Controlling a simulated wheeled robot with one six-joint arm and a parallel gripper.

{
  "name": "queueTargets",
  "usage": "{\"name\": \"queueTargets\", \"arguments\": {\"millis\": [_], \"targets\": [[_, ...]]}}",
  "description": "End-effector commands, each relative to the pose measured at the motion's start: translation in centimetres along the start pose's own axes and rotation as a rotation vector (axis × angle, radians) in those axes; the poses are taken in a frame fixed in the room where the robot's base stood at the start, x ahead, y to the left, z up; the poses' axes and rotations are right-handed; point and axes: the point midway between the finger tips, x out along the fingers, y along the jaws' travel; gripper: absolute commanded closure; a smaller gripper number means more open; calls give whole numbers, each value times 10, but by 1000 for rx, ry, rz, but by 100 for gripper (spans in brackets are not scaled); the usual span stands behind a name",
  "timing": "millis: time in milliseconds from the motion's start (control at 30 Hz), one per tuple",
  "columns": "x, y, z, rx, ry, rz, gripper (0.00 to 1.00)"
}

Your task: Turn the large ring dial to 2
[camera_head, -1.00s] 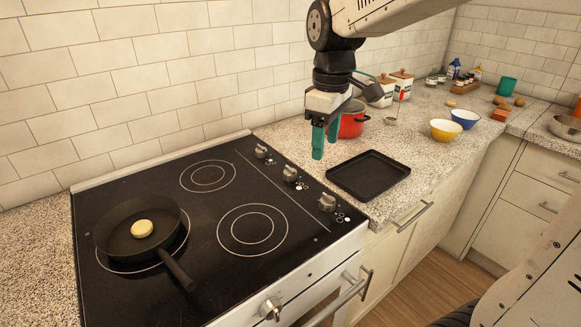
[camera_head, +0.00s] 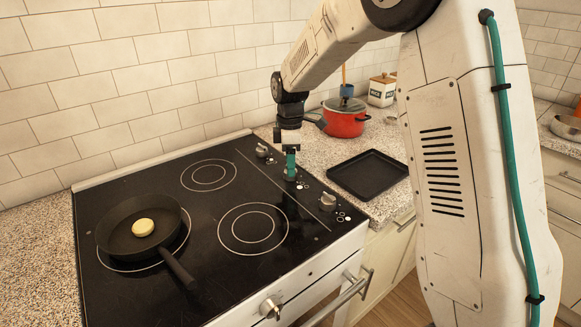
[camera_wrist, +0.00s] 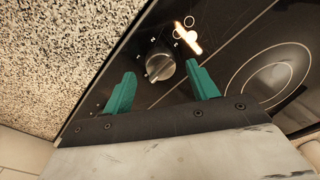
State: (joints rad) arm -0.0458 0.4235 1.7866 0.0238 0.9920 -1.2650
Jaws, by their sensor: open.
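My gripper (camera_head: 290,172) is over the middle dial at the right side of the black cooktop, hiding most of that dial in the head view. In the wrist view its two green fingers (camera_wrist: 162,78) are open. The grey dial (camera_wrist: 160,68) sits between and just beyond the fingertips, with a visible gap on each side. Small white marks surround it, too small to read surely, with white circle symbols beside it. Two other cooktop dials, the back one (camera_head: 261,150) and the front one (camera_head: 327,201), stand clear of my gripper.
A black pan (camera_head: 120,232) with a pale round item (camera_head: 143,227) sits on the left burner. A black tray (camera_head: 368,175) lies on the counter to the right. A red pot (camera_head: 346,124) stands behind it. Another knob (camera_head: 271,306) is on the oven front.

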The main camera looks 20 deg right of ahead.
Motion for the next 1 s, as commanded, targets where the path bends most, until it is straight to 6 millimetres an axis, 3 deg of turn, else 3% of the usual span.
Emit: {"name": "queueTargets", "arguments": {"millis": [200,467,633,1000], "targets": [[19,0,0,0,0,-1,41],[21,0,0,0,0,0,41],[21,0,-1,0,0,0,83],[20,0,0,35,3,2,85]]}}
